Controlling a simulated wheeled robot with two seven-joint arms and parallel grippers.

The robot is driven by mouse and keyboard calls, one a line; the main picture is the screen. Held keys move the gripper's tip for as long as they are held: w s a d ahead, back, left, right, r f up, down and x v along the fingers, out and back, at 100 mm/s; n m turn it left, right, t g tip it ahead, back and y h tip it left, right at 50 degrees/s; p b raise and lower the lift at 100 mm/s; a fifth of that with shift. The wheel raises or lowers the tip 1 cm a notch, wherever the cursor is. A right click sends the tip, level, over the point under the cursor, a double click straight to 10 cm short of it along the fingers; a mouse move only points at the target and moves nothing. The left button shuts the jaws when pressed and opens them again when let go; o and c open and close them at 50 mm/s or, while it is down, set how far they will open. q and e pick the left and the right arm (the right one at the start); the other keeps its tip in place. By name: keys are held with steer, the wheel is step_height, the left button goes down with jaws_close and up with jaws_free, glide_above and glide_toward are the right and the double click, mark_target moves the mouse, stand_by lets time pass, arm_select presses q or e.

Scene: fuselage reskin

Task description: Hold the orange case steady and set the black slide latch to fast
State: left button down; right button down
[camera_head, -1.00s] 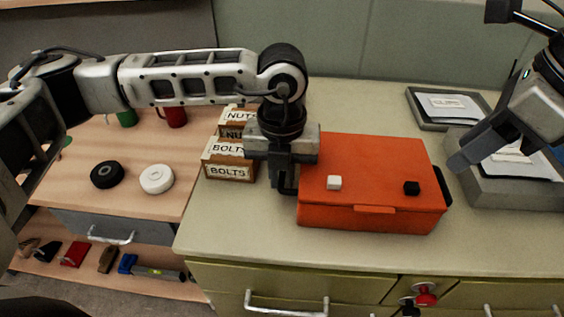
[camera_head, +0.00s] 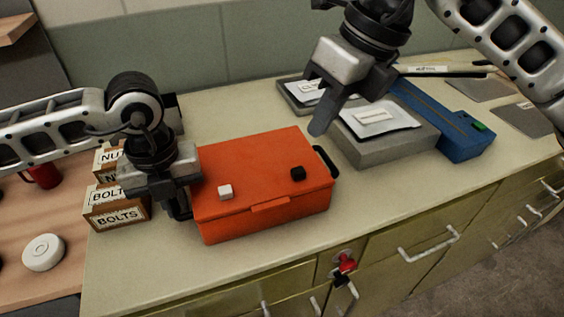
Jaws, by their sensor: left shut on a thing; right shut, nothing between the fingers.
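The orange case (camera_head: 255,170) lies closed on the bench top. On its lid are a white slide latch (camera_head: 225,192) at the left and the black slide latch (camera_head: 298,173) at the right. No latch labels can be read. My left gripper (camera_head: 182,207) is shut on the case at its left end; the exact grip spot is partly hidden by the fingers. My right gripper (camera_head: 318,126) is shut and empty, in the air behind and to the right of the case, apart from the black latch.
Boxes labelled BOLTS (camera_head: 117,208) and NUTS stand just left of the case. Behind and to the right are a grey block with a labelled packet (camera_head: 375,120) and a blue tool or case (camera_head: 455,140). The bench is clear in front of the case.

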mark_target(282, 181)
steer(key=a+m, duration=0.1)
steer(key=m, duration=0.6)
steer(key=a+m+g, duration=0.1)
steer(key=a+m, duration=0.1)
steer(key=m, duration=0.6)
steer(key=a+m+g, duration=0.1)
steer(key=a+m, duration=0.1)
steer(key=m, duration=0.6)
steer(key=shift+w+r, duration=0.2)
steer(key=shift+w, duration=0.15)
steer(key=x, duration=1)
steer(key=d, duration=0.1)
steer(key=w+d, duration=0.1)
steer(key=d, duration=0.1)
steer(key=shift+d, duration=0.5)
